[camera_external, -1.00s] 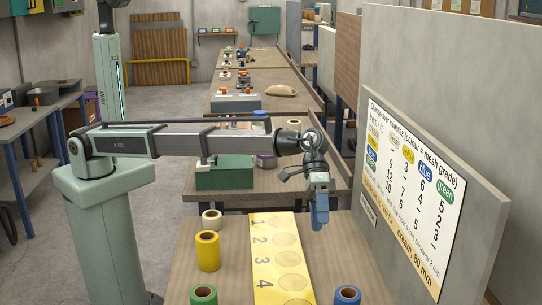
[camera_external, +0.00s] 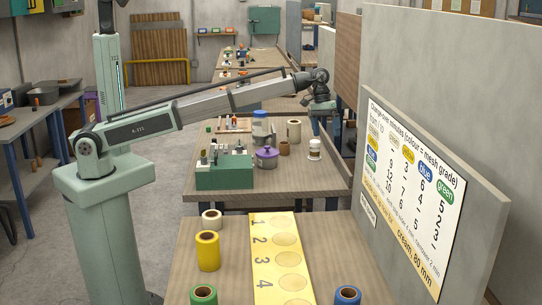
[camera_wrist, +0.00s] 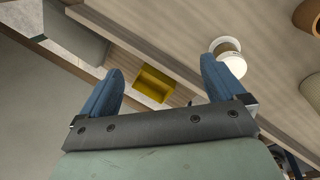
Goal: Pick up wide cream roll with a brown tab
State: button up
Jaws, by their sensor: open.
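A cream roll (camera_external: 212,219) with a dark core stands at the back left of the near table in the external view. A taller cream roll (camera_external: 293,130) stands on the second table. I cannot make out a brown tab on either. My gripper (camera_external: 317,127) is raised over the right side of the second table, apart from both rolls. In the wrist view my gripper (camera_wrist: 163,76) has its blue fingers spread, with nothing held between them. A cream shape (camera_wrist: 313,90) is cut off at the right edge there; I cannot tell whether it is a roll.
The near table holds a yellow roll (camera_external: 208,250), a green roll (camera_external: 203,294), a blue roll (camera_external: 347,295) and a numbered yellow sheet (camera_external: 261,267). A grey panel stands right.

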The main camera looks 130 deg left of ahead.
jog(key=s+a+r+n+g, duration=0.25)
jog(key=s+a, duration=0.65)
jog(key=s, duration=0.5)
jog(key=n, duration=0.3)
send_near(294, 130)
notch_tip(294, 130, up, 2)
jog(key=s+a, duration=0.2)
jog(key=shift+m+y, duration=0.25)
jog(key=shift+y, duration=0.05)
notch_tip(294, 130, down, 13)
jog(key=shift+w+f, duration=0.2)
jog(key=c, duration=1.2)
